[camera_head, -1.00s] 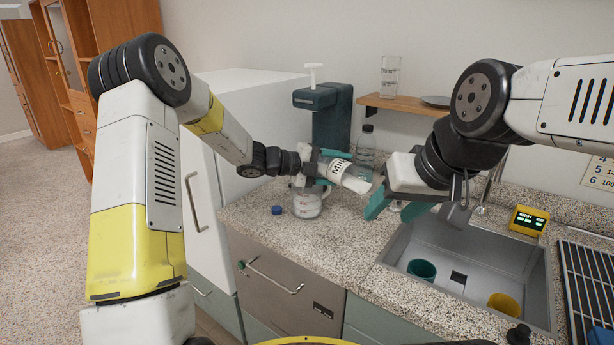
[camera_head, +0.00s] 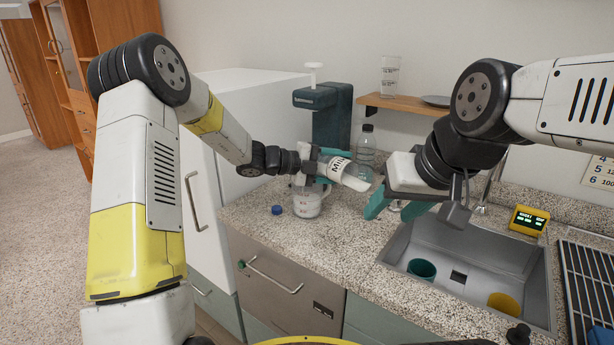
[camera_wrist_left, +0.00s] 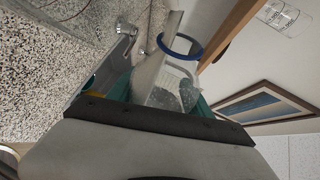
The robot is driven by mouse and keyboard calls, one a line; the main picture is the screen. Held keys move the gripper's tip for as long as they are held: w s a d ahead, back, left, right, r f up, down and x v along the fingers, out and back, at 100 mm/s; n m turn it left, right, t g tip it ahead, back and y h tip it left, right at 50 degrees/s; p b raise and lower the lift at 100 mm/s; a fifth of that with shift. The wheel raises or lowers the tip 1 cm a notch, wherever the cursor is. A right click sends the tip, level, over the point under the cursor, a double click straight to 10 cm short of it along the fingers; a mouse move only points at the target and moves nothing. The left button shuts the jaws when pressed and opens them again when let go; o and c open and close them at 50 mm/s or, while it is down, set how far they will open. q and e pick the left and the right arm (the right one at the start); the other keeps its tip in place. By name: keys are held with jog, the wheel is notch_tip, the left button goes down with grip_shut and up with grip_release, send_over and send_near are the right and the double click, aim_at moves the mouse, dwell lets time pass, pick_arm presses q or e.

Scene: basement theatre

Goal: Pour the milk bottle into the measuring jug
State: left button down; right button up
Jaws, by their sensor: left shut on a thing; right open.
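The milk bottle (camera_head: 352,176) lies nearly on its side above the counter, with its "Milk" label facing me. My left gripper (camera_head: 322,167) is shut on it. In the left wrist view clear bottle plastic (camera_wrist_left: 165,95) shows past the gripper body. The clear measuring jug (camera_head: 308,203) stands upright on the counter, below and slightly left of the bottle, with whitish contents. My left gripper partly hides the jug's top and the bottle's far end, so I cannot tell whether milk is flowing. My right gripper (camera_head: 396,208) is open and empty, right of the bottle.
A blue cap (camera_head: 277,210) lies left of the jug. A teal dispenser machine (camera_head: 330,115) and a clear bottle (camera_head: 366,142) stand behind. The sink (camera_head: 466,270) at right holds a teal cup (camera_head: 422,269) and a yellow cup (camera_head: 502,304). The front counter is clear.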

pick_arm(q)
jog(key=shift+r+n+h, duration=0.3)
jog(key=shift+r+n, duration=0.05)
jog(key=shift+n, duration=0.05)
dwell(1.8)
